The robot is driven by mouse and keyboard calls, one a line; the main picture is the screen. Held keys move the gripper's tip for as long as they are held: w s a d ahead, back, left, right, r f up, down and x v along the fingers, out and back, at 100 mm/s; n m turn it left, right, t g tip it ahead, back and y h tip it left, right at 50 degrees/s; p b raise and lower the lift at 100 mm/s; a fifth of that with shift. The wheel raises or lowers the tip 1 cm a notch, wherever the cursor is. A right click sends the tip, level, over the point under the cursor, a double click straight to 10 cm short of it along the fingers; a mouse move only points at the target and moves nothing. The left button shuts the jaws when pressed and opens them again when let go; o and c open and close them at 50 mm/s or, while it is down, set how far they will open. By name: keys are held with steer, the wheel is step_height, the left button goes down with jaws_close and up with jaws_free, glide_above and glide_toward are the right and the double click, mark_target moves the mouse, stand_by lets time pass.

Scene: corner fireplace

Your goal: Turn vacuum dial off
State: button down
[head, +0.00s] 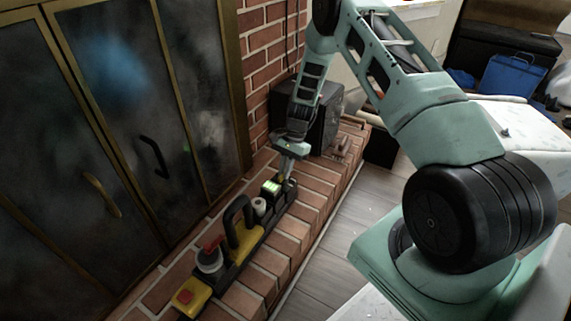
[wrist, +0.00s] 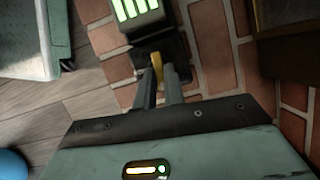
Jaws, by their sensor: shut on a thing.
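A long black device with several fittings lies along the brick hearth in the head view; I take it to be the vacuum (head: 222,276). It bears a yellow box with a red button, a round grey part with a red top, a black handle and a pale cylinder. A green-lit panel (head: 271,187) is at its far end and also shows in the wrist view (wrist: 135,9). My gripper (head: 286,177) is at that end, beside the panel. In the wrist view its fingers (wrist: 163,80) are shut on a narrow yellow piece (wrist: 157,66), possibly the dial. The fingers partly hide it.
Dark glass fireplace doors (head: 105,140) stand close on the left. A black box (head: 318,116) stands on the hearth (head: 311,205) behind my gripper. A blue bin (head: 512,76) is at the back right. Wooden floor (head: 335,245) lies open right of the hearth.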

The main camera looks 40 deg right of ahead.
steer(key=shift+w+n+p, duration=0.1)
steer(key=shift+n+p, duration=0.2)
steer(key=shift+n, duration=0.2)
steer(key=c, duration=1.5)
jaws_free()
steer(key=p+v, duration=0.1)
steer(key=v, duration=0.4)
steer(key=p+v, duration=0.2)
steer(key=v, duration=0.4)
steer(key=p+v, duration=0.2)
steer(key=v, duration=0.4)
steer(key=shift+w+a+r, duration=0.1)
steer(key=shift+w+r, duration=0.15)
steer(key=shift+w, duration=0.05)
steer(key=shift+a, duration=0.1)
